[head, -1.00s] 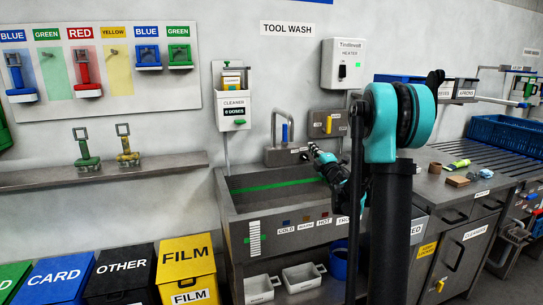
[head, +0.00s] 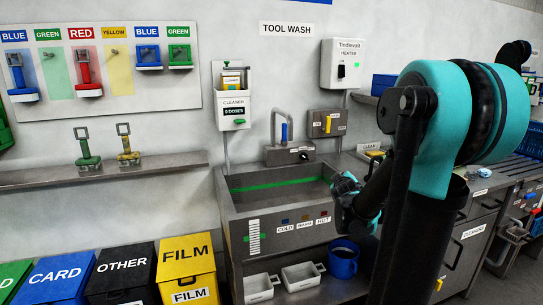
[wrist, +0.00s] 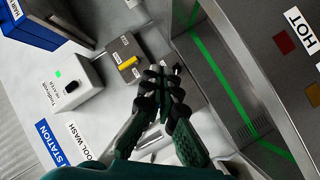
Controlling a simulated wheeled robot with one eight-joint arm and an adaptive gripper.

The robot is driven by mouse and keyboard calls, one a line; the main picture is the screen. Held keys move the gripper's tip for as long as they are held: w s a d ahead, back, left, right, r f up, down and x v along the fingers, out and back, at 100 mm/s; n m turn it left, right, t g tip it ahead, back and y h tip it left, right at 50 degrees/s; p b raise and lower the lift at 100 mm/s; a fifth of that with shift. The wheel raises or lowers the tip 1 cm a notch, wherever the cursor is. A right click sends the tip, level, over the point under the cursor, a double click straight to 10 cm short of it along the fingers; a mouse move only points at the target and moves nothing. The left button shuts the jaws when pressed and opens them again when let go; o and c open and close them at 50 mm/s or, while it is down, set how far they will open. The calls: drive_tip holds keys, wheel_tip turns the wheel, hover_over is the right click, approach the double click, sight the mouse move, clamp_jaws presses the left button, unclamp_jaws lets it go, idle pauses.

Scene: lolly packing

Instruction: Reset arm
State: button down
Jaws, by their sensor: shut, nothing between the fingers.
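My gripper (wrist: 165,76) is shut and empty in the wrist view, its dark fingertips together. Behind the fingertips are the sink's tap area and a grey wall box with a yellow lever (wrist: 128,62). In the head view my teal and black arm fills the right side, bent, with its lower end over the sink's right rim. I cannot make out the fingertips there.
The steel sink (head: 240,207) with a green line inside stands at the middle; its tap (head: 283,128) rises behind it. A wall shelf (head: 100,177) holds two tools. Waste bins (head: 122,262) stand lower left.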

drive_tip(key=s+a+f+m+g+y, duration=0.1)
drive_tip(key=s+a+f+m+g, duration=0.1)
drive_tip(key=s+f, duration=0.4)
drive_tip(key=s+a+f+m+g+y, duration=0.1)
drive_tip(key=s+f+g, duration=0.4)
drive_tip(key=s, duration=1)
drive_tip(key=s+a+f+m+g+y, duration=0.1)
drive_tip(key=s+a+f+m+g, duration=0.2)
drive_tip(key=s+f, duration=0.5)
drive_tip(key=s+a+m, duration=0.1)
drive_tip(key=s, duration=0.2)
drive_tip(key=shift+f+g, duration=0.3)
drive_tip(key=shift+a, duration=0.1)
